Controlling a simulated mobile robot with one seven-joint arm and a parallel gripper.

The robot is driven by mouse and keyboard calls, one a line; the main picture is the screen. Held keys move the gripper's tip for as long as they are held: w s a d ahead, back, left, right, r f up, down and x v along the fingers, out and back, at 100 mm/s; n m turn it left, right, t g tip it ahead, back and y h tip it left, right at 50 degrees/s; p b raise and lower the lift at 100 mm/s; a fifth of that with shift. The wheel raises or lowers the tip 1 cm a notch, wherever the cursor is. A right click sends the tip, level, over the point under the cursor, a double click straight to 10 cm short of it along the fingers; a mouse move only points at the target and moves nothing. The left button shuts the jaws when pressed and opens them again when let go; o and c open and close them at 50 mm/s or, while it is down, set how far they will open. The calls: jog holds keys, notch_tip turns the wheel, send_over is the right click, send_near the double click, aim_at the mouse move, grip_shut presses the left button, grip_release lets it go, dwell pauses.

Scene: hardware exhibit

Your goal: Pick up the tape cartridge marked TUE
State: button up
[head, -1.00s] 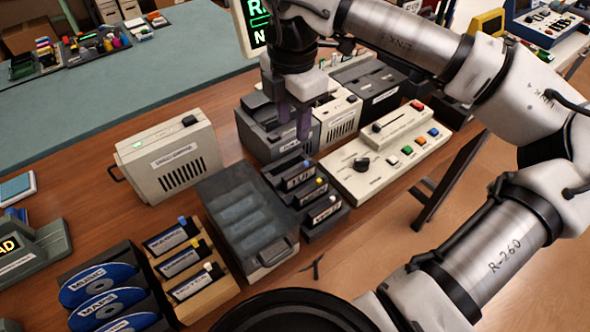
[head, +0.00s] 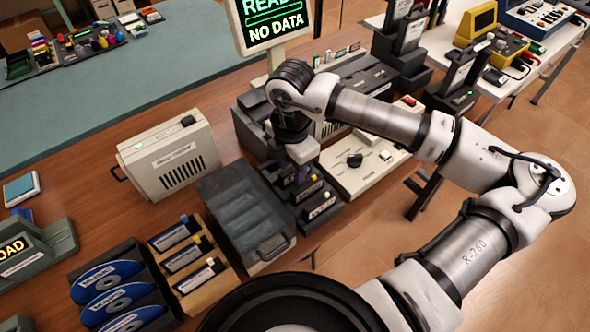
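A dark rack (head: 312,224) holds a row of dark tape cartridges with white labels, on the front side of the wooden table. The label on the front cartridge (head: 321,207) and on the one behind it (head: 309,190) are too small to read surely. The rear cartridge is mostly covered by my gripper (head: 295,178), so I cannot make out the TUE mark. My gripper points down over the rear of the rack, very near or at the rear cartridge. Its fingertips are small and partly lost against the dark rack; I cannot tell whether they grip anything.
A grey ribbed box (head: 243,222) with a handle stands just left of the rack. A cream control panel (head: 362,172) stands to the right, partly under my arm. A cream drive unit (head: 172,160), a wooden cartridge rack (head: 200,262) and a disc rack (head: 112,290) stand left. A screen (head: 274,22) reads NO DATA.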

jog(key=shift+f, duration=0.15)
grip_shut()
dwell(0.4)
